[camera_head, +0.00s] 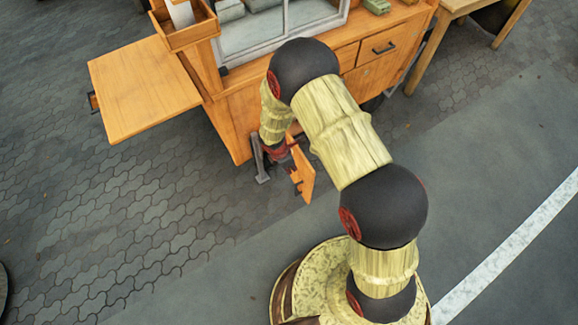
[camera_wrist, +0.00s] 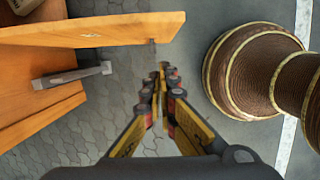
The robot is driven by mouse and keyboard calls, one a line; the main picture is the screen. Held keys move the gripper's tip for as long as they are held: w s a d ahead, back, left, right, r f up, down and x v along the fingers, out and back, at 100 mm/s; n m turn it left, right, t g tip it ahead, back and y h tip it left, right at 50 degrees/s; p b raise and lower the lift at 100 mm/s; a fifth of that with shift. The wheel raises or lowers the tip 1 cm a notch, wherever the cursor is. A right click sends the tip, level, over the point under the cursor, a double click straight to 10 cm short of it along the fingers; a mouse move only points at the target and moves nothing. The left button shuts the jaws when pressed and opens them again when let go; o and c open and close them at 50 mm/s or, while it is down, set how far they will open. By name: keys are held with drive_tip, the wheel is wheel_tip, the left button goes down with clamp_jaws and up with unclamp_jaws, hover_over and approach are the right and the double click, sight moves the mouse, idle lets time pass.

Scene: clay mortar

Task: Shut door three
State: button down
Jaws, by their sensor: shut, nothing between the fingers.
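A small orange wooden door (camera_head: 307,170) stands open, jutting out from the front of the wooden cart (camera_head: 231,130). In the wrist view the door (camera_wrist: 100,32) runs across the upper left, with a pale mark on it that I cannot read. My gripper (camera_wrist: 164,70) is shut and empty, its fingertips just below the door's free end in that view. I cannot tell whether they touch it. In the head view my gripper (camera_head: 281,160) is partly hidden beside the door, under my arm.
A grey metal bar (camera_wrist: 72,75) juts from the cart front beside the door; it also shows in the head view (camera_head: 259,162). A wooden side leaf (camera_head: 140,87) sticks out left. A drawer with a black handle (camera_head: 383,48) is on the right. Paving before the cart is clear.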

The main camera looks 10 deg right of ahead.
drive_tip(key=w+d+f+b, duration=0.1)
drive_tip(key=d+f+b, duration=0.1)
drive_tip(key=d+f, duration=0.1)
drive_tip(key=shift+w+d+f, duration=0.15)
drive_tip(key=shift+d+f, duration=0.2)
drive_tip(key=shift+d, duration=0.55)
drive_tip(key=shift+d, duration=0.1)
